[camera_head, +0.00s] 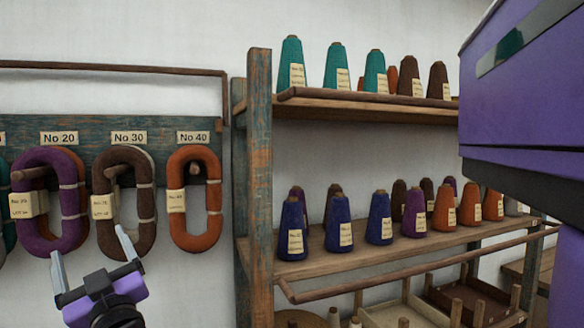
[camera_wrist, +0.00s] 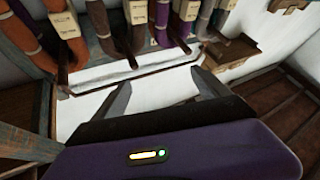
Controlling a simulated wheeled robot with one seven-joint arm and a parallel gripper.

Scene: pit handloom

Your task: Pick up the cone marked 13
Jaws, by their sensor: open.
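Yarn cones stand in rows on a wooden rack. Teal cones (camera_head: 336,68) and brown cones (camera_head: 409,75) are on the upper shelf. Blue cones (camera_head: 339,224), a purple cone (camera_head: 414,213) and orange cones (camera_head: 444,207) line the front of the lower shelf, with darker cones behind them. Each front cone has a small pale label, but the print is too small to read, so I cannot tell which is marked 13. My gripper (camera_head: 90,250) is open and empty at the lower left, in front of the hanging hanks and left of the rack. Its fingers also show in the wrist view (camera_wrist: 160,95).
Purple, brown and orange hanks (camera_head: 194,199) hang on pegs under No 20, No 30 and No 40 signs. The rack's upright post (camera_head: 259,180) stands between my gripper and the cones. A wooden rail (camera_head: 410,266) runs before the lower shelf. Trays (camera_head: 395,310) sit below.

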